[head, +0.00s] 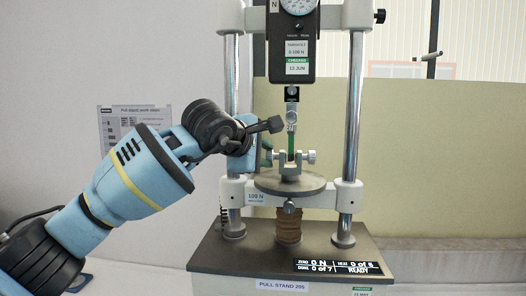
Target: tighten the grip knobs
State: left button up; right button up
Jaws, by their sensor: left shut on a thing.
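The pull stand (212,258) stands ahead with a force gauge (291,50) at its top. A small upper grip (292,117) hangs below the gauge. A thin green strip (291,143) runs from it down into the lower grip (290,169) on a round plate. The lower grip's right knob (311,157) sticks out clear to the right. My left gripper (264,155) reaches in from the left and is shut at the lower grip's left knob (269,157), which it mostly hides. My right gripper is out of view.
Two chrome columns (356,115) flank the grips, the left one close behind my left wrist. A lit display (338,267) on the base reads "0 N" and "READY". A printed sheet (133,128) is on the wall at left. Room right of the stand is free.

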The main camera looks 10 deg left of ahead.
pick_arm(q)
jog(key=shift+w+r+g, duration=0.1)
jog(key=shift+r+g, duration=0.15)
jog(key=shift+g, duration=0.35)
jog(key=shift+w+n+g+y, duration=0.1)
jog(key=shift+n+g+y, duration=0.3)
jog(key=shift+g, duration=0.7)
jog(key=o, duration=1)
jog(key=shift+r, duration=0.1)
jog(key=shift+v, duration=3.85)
jog(key=shift+w+a, duration=0.1)
jog(key=shift+a, duration=0.05)
